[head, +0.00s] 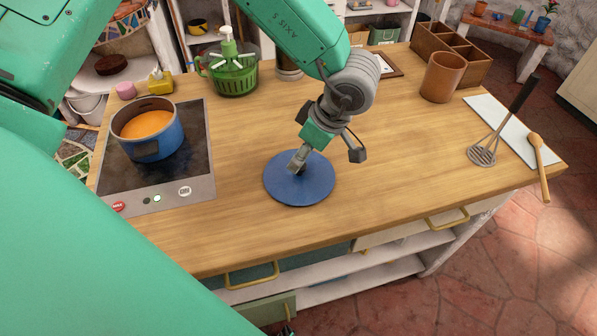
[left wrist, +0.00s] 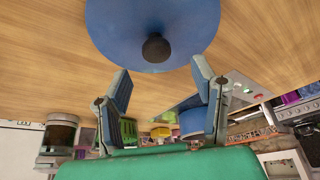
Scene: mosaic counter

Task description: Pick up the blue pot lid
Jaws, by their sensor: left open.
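The blue pot lid (head: 315,186) lies flat on the wooden counter, right of the hob. In the left wrist view the lid (left wrist: 205,25) shows with its dark round knob (left wrist: 156,47). My left gripper (head: 297,166) is over the lid in the head view and hides its knob there. In the left wrist view the left gripper (left wrist: 160,70) is open, with its two fingers apart and the knob just beyond the tips, between their lines. Nothing is between the fingers. My right gripper is not in view.
A blue pot (head: 165,150) with orange contents stands on the hob (head: 190,165) at left. A green basket (head: 233,78) is behind. A brown cup (head: 442,78), a masher (head: 483,153) and a wooden spoon (head: 541,165) are at right. The counter around the lid is clear.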

